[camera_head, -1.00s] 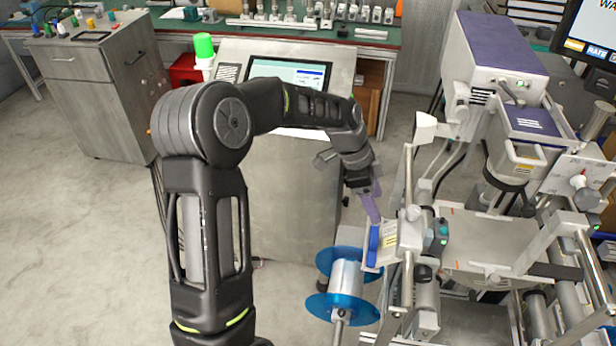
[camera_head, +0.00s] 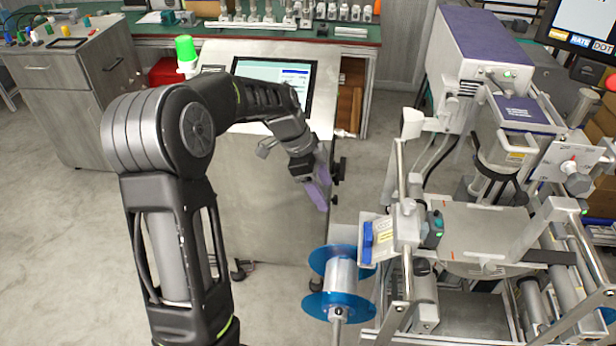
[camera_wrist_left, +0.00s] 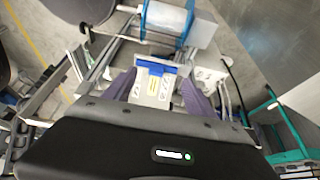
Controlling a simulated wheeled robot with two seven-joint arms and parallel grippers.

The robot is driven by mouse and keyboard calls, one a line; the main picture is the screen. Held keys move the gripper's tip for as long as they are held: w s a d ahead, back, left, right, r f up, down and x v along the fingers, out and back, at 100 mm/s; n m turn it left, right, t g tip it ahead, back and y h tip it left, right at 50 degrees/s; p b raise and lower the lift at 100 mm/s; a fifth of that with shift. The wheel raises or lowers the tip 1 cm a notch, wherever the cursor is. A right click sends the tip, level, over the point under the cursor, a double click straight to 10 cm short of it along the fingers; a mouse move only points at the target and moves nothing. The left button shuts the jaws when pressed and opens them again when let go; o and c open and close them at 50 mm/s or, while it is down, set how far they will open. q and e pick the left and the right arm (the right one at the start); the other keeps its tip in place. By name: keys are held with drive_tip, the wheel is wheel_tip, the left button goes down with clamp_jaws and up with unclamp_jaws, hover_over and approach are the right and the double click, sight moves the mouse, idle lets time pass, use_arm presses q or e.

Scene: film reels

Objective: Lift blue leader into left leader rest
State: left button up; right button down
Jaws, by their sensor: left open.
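The blue leader (camera_head: 367,241) is a small blue bar on the left edge of a light plate (camera_head: 379,222) with a yellow label, at the machine's left side. In the left wrist view the blue leader (camera_wrist_left: 158,64) lies across the far end of the plate (camera_wrist_left: 146,91). Whether this plate is the left leader rest, I cannot tell. My left gripper (camera_head: 320,192), with purple fingers, is open and empty, up and left of the leader and apart from it. In the left wrist view its fingers (camera_wrist_left: 157,92) stand wide on either side of the plate. My right gripper is not in view.
A reel with blue flanges (camera_head: 340,276) hangs just below and left of the plate. The large machine (camera_head: 490,230) with metal rails fills the right. A cabinet with a screen (camera_head: 275,85) stands behind my left arm. The floor at left is clear.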

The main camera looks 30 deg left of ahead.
use_arm(q)
drive_tip(key=a, duration=0.1)
drive_tip(key=s+a, duration=0.1)
drive_tip(key=a+r, duration=0.1)
drive_tip(key=shift+s+p, duration=0.25)
drive_tip(key=shift+p, duration=0.15)
idle(0.5)
